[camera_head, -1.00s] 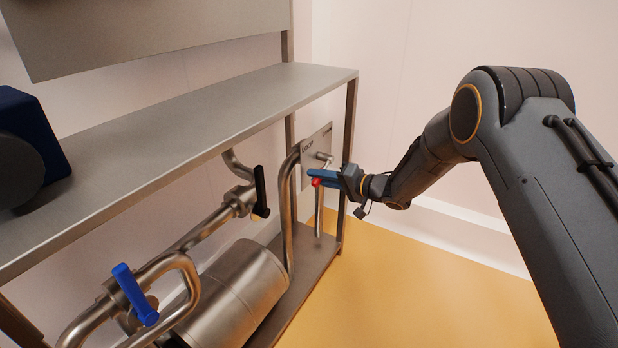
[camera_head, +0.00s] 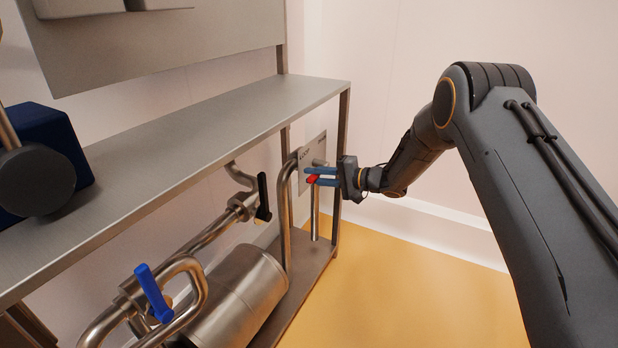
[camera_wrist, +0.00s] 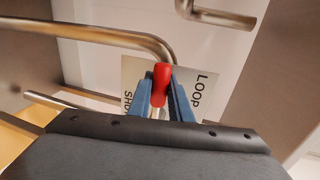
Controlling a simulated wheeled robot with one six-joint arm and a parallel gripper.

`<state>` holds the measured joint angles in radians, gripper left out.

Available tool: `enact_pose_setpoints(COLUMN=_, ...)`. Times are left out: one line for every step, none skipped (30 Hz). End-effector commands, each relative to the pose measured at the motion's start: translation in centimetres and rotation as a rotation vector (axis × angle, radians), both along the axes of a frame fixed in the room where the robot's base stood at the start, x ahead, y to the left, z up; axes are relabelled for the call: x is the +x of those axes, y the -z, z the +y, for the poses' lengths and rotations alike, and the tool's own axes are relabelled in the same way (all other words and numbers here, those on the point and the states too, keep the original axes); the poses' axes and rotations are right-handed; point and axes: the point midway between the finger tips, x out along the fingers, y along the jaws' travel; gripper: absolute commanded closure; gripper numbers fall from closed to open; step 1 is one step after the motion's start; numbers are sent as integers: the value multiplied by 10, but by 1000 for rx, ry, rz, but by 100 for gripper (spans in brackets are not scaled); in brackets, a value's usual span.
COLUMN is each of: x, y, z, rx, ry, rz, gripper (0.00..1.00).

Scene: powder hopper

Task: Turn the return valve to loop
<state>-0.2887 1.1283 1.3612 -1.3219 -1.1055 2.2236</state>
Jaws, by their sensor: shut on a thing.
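The return valve's red handle (camera_head: 312,179) shows between the blue fingers of my gripper (camera_head: 322,177), beside the right end of the steel frame. In the wrist view the red handle (camera_wrist: 161,84) stands between the two fingertips of my gripper (camera_wrist: 160,98), which are shut on it. A label plate (camera_head: 308,160) is behind the valve. In the wrist view the plate (camera_wrist: 202,84) reads "LOOP" on the right and a partly hidden "SHO..." on the left. The handle lies between the two words. The valve body is mostly hidden by my gripper.
A steel shelf (camera_head: 200,143) runs above the pipes. A black-handled valve (camera_head: 263,197) and a blue-handled valve (camera_head: 153,292) stand to the left, near a steel cylinder (camera_head: 240,298). A bent pipe (camera_head: 284,205) passes close to the plate. The yellow floor at right is open.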

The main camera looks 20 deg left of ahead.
Motion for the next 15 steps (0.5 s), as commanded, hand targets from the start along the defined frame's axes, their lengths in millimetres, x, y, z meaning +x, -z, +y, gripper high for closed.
enact_pose_setpoints(x=0, y=0, z=0, rx=0, ry=1, rz=1, gripper=100)
enact_pose_setpoints(x=0, y=0, z=0, rx=0, ry=1, rz=1, gripper=100)
enact_pose_setpoints(x=0, y=0, z=0, rx=0, ry=1, rz=1, gripper=100)
enact_pose_setpoints(x=0, y=0, z=0, rx=0, ry=1, rz=1, gripper=100)
enact_pose_setpoints(x=0, y=0, z=0, rx=0, ry=1, rz=0, gripper=100)
enact_pose_setpoints(x=0, y=0, z=0, rx=0, ry=1, rz=0, gripper=79)
enact_pose_setpoints(x=0, y=0, z=0, rx=1, ry=1, rz=0, gripper=74)
enact_pose_setpoints(x=0, y=0, z=0, rx=1, ry=1, rz=0, gripper=68)
enact_pose_setpoints(x=0, y=0, z=1, rx=1, ry=1, rz=0, gripper=63)
enact_pose_setpoints(x=0, y=0, z=1, rx=0, ry=1, rz=0, gripper=63)
enact_pose_setpoints(x=0, y=0, z=1, rx=0, ry=1, rz=0, gripper=63)
enact_pose_setpoints(x=0, y=0, z=1, rx=0, ry=1, rz=0, gripper=63)
enact_pose_setpoints(x=0, y=0, z=1, rx=0, ry=0, rz=0, gripper=63)
enact_pose_setpoints(x=0, y=0, z=1, rx=0, ry=0, rz=0, gripper=63)
enact_pose_setpoints(x=0, y=0, z=1, rx=0, ry=0, rz=0, gripper=63)
